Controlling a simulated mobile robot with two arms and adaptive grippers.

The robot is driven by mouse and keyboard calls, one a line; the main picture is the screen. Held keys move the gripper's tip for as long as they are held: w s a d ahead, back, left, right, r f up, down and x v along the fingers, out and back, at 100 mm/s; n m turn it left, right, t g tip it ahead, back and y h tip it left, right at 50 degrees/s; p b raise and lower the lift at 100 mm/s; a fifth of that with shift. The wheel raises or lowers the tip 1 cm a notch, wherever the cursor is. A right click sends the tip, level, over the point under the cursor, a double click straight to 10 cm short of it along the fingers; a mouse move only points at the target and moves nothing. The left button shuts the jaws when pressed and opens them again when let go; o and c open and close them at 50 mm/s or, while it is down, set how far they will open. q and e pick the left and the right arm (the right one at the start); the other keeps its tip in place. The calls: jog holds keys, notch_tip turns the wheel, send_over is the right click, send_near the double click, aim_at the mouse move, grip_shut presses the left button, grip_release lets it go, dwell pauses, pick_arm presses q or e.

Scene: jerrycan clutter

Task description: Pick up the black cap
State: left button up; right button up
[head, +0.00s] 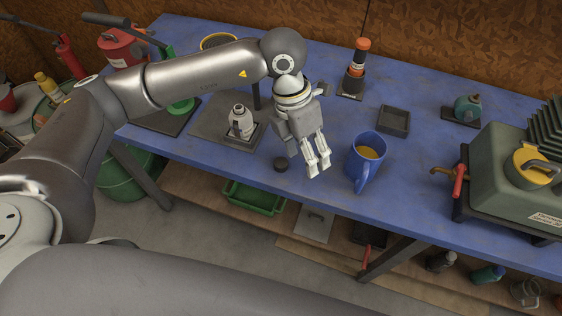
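A small round black cap (281,164) lies on the blue table (230,168) near its front edge. My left gripper (320,171) is to the right of the cap, pointing down and apart from it. Its two pale fingers look close together, but the slanted view does not show clearly whether they are open or shut. I see nothing held between them. My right gripper is not in view.
A blue mug (366,163) with orange-brown contents stands just right of my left gripper.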

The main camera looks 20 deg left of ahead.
pick_arm(q)
jog(key=w+a+t+y, duration=0.1)
jog(key=w+a+y, duration=0.2)
jog(key=a, duration=0.4)
jog(key=p, duration=0.1)
send_over(281, 162)
jog(key=shift+n, duration=0.4)
notch_tip(281, 162, down, 4)
jog(key=shift+a+f, duration=0.1)
jog(key=shift+f, duration=0.15)
notch_tip(281, 162, down, 5)
jog(key=shift+s+r+p, duration=0.1)
jog(key=shift+p, duration=0.85)
jog(key=shift+f, duration=0.45)
jog(key=shift+c, duration=0.2)
jog(key=c, duration=0.8)
